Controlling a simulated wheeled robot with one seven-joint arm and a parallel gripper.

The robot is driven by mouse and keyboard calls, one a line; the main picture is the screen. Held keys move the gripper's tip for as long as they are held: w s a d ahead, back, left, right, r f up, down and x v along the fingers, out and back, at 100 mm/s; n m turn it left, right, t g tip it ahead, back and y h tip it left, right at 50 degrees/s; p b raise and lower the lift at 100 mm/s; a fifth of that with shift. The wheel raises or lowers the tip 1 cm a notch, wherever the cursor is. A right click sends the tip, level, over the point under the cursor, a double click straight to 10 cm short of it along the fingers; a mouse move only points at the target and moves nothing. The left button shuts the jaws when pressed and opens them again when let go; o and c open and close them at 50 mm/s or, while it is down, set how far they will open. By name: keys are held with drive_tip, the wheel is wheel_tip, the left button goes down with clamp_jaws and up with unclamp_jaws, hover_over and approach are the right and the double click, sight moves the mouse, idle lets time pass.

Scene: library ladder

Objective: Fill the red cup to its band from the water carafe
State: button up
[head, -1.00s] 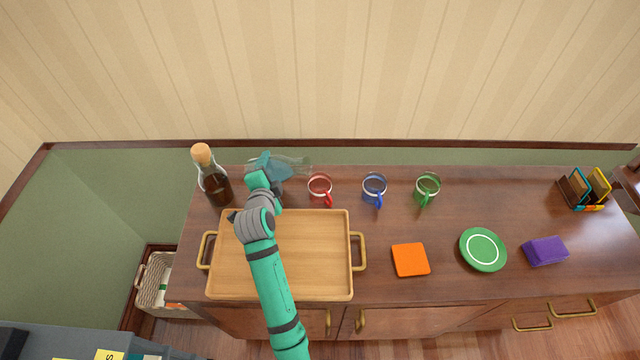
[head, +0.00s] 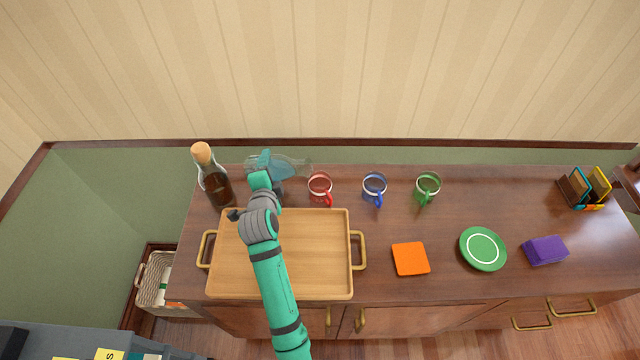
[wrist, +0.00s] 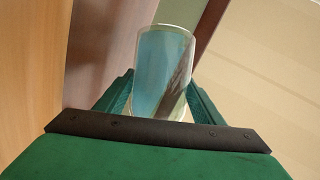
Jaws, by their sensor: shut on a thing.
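My gripper (head: 262,160) is shut on the clear water carafe (head: 290,166) at the back left of the cabinet top. The carafe is tilted well over, its mouth end pointing right, above and behind the red cup (head: 320,188). In the wrist view the carafe (wrist: 163,70) shows between my fingers with bluish water in it. The red cup is clear with a red handle and a pale band, and stands upright. I cannot tell its water level or whether a stream is falling.
A corked bottle of dark liquid (head: 214,180) stands left of my gripper. A wooden tray (head: 325,280) lies in front. A blue cup (head: 374,187) and a green cup (head: 428,187) stand to the right. An orange square (head: 411,259), green plate (head: 483,262) and purple block (head: 545,250) lie farther right.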

sight(273, 169)
drive_tip(key=shift+s+d+r+m+t+y+p, duration=0.1)
drive_tip(key=shift+d+r+m+y+p, duration=0.1)
drive_tip(key=shift+r, duration=0.15)
drive_tip(key=shift+w+d+r+m+t+y+p, duration=0.1)
drive_tip(key=shift+r+m, duration=0.1)
drive_tip(key=shift+r, duration=0.1)
drive_tip(key=shift+s+d+r+m+t+y+p, duration=0.1)
drive_tip(key=shift+d+r+m+p, duration=0.1)
drive_tip(key=shift+r, duration=0.15)
idle(0.9)
drive_tip(key=shift+r+m+y+p, duration=0.3)
drive_tip(key=shift+r+p, duration=0.2)
drive_tip(key=shift+p, duration=0.1)
idle(2.2)
